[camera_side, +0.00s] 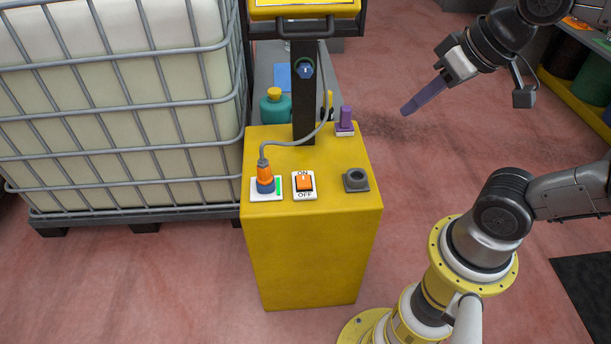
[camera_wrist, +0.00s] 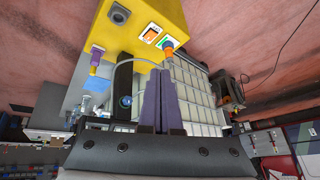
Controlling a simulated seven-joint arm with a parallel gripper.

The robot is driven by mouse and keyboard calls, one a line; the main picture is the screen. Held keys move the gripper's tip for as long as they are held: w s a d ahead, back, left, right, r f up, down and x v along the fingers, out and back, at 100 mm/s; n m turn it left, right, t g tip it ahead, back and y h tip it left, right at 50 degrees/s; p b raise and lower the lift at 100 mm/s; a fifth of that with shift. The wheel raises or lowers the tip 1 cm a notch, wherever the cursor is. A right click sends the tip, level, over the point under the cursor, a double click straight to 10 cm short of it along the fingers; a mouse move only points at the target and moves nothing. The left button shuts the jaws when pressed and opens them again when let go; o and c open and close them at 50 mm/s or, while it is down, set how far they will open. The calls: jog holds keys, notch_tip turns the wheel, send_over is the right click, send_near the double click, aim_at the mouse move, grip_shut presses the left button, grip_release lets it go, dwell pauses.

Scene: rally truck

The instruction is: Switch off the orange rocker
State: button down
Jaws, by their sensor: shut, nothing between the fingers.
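The orange rocker (camera_side: 304,182) sits in a white plate marked ON and OFF, on top of the yellow cabinet (camera_side: 312,250). It also shows in the wrist view (camera_wrist: 151,34), small and near the top. I cannot tell for sure which side of it is pressed. My gripper (camera_side: 405,111) has purple fingers, which are shut and empty. It is in the air to the right of the cabinet, well apart from the rocker. In the wrist view the closed fingers (camera_wrist: 160,78) point up the picture, with the rocker beyond their tips.
An orange and blue plug (camera_side: 265,178) with a grey cable stands left of the rocker. A dark empty socket (camera_side: 356,180) is to its right. A purple lever (camera_side: 345,120) and a black post (camera_side: 304,90) rise behind. A caged white tank (camera_side: 120,100) stands left.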

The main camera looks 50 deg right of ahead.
jog(key=w+r+m+g, duration=0.1)
jog(key=w+r+m, duration=0.15)
jog(key=w, duration=0.65)
jog(key=m+g, duration=0.4)
send_over(306, 184)
jog(key=w, duration=0.1)
notch_tip(306, 184, down, 14)
notch_tip(306, 184, down, 11)
jog(key=d+g+y, duration=0.1)
jog(key=d+g, duration=0.1)
jog(key=shift+w, duration=0.45)
jog(key=shift+f, duration=0.2)
jog(key=f, duration=0.4)
jog(key=s+a+f, duration=0.1)
jog(key=f, duration=0.8)
jog(key=shift+s+a+f, duration=0.25)
jog(key=shift+a+f, duration=0.1)
